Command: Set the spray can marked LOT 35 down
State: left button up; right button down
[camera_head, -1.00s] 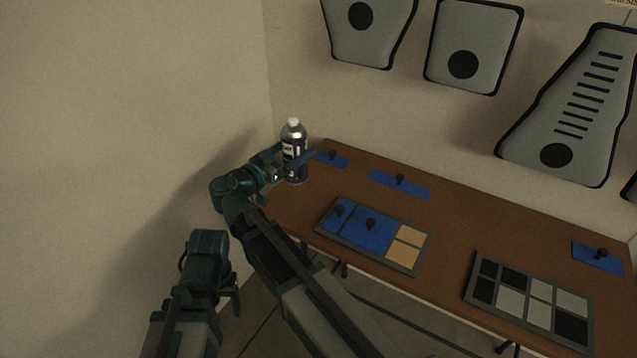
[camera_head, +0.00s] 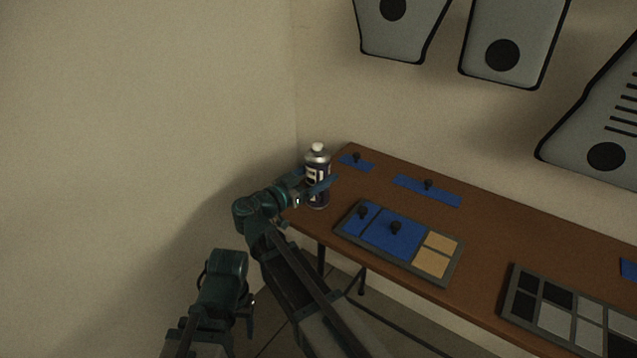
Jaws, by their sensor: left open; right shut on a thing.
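The spray can (camera_head: 317,160), dark with a silver shoulder and white cap, stands upright at the left end of the brown table. Large pale characters show on its label, but I cannot read the full marking. My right gripper (camera_head: 316,186) is shut on the can, its blue fingers around the body. I cannot tell whether the can's base touches the tabletop (camera_head: 490,225). My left gripper (camera_head: 248,308) is open, low at the left, away from the can and table.
A framed board with blue and tan panels (camera_head: 437,262) lies on the table's front part. Blue pads with black knobs lie behind, one (camera_head: 356,164) close to the can. A checkered board (camera_head: 555,318) is further right. A wall bounds the left side.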

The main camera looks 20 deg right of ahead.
jog(key=shift+f, duration=0.1)
jog(key=shift+f, duration=0.1)
jog(key=shift+f, duration=0.15)
grip_release()
